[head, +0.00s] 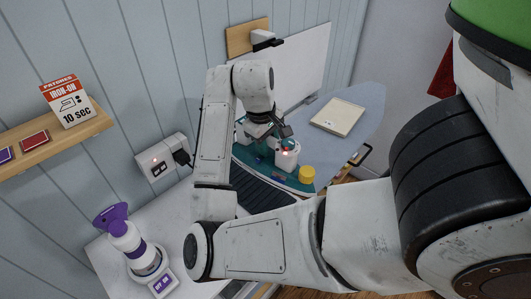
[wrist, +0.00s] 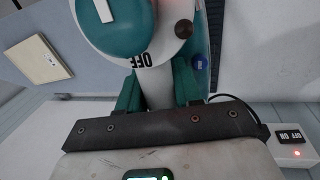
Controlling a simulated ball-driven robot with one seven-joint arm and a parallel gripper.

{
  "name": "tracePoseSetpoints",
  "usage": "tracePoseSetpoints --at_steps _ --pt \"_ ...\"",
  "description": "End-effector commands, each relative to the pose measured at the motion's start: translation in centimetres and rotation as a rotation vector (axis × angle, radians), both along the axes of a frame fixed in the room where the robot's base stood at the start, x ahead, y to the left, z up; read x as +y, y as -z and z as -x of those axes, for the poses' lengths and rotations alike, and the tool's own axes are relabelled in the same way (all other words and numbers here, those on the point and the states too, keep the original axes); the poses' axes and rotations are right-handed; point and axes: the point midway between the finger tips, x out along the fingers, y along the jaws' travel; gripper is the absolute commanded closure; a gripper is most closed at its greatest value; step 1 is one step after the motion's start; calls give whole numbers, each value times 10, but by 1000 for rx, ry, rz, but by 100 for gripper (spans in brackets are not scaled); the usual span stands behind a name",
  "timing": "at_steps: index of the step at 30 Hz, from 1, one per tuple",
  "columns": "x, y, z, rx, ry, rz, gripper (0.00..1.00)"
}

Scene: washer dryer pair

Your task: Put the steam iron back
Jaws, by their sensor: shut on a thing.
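The steam iron (head: 287,158), white and teal with a small red light, is in the middle of the head view. The iron's teal and white body (wrist: 130,30), marked OFF, shows beyond. Whether the iron's sole touches anything is hidden.
A cream book-like block (head: 337,117) lies on the board. A yellow cylinder (head: 306,174) is beside the iron. A wall socket (head: 163,158) has a black plug. A purple-white device (head: 130,240) stands on the white worktop (head: 190,220). A shelf (head: 45,140) holds a sign.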

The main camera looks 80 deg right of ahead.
Motion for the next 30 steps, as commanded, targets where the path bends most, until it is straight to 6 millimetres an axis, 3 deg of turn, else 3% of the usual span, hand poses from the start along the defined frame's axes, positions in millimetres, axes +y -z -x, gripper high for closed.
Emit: tracePoseSetpoints --at_steps 9,15,30 --pt "-20 30 -57 3 -1 1 100" --pt "-28 61 -80 2 0 3 100" --pt "-34 92 -104 1 0 0 100"
